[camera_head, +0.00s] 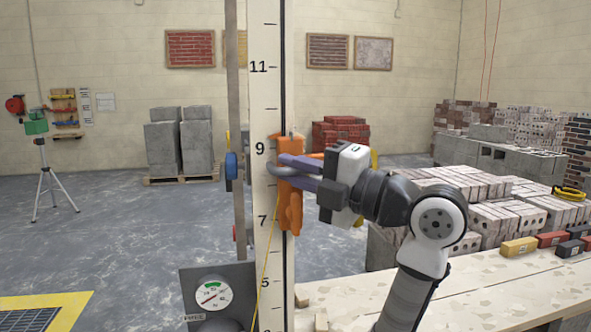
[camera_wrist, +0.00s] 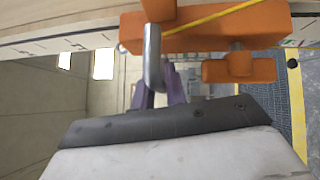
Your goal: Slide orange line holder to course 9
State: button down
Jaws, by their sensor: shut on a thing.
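The orange line holder (camera_head: 289,205) sits upright on the pale vertical course staff (camera_head: 265,100). Its top is slightly above the 9 label and its lower end is near the 7 label. My gripper (camera_head: 285,167) comes from the right, its purple fingers shut on the holder's upper part at a grey metal loop. In the wrist view the orange holder (camera_wrist: 215,25) crosses the top, with the metal loop (camera_wrist: 153,60) in front of my purple fingers (camera_wrist: 160,88). The exact contact is partly hidden. A yellow line runs from the holder down to the left.
A grey box with a round gauge (camera_head: 212,292) is at the staff's lower left. A plank bench (camera_head: 470,290) with small coloured blocks (camera_head: 519,247) lies at the lower right. Brick stacks stand behind it. The floor at left is mostly clear around a tripod (camera_head: 45,180).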

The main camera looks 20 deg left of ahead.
notch_tip(320, 180, down, 2)
jog(key=shift+f+b, duration=0.1)
jog(key=shift+b, duration=0.4)
jog(key=c, duration=1.5)
grip_release()
jog(key=shift+o, duration=0.2)
jog(key=shift+d, duration=0.1)
jog(key=b+v, duration=0.2)
jog(key=v, duration=1.1)
jog(key=shift+d+b, duration=0.3)
jog(key=shift+d, duration=0.05)
jog(key=shift+s, duration=0.1)
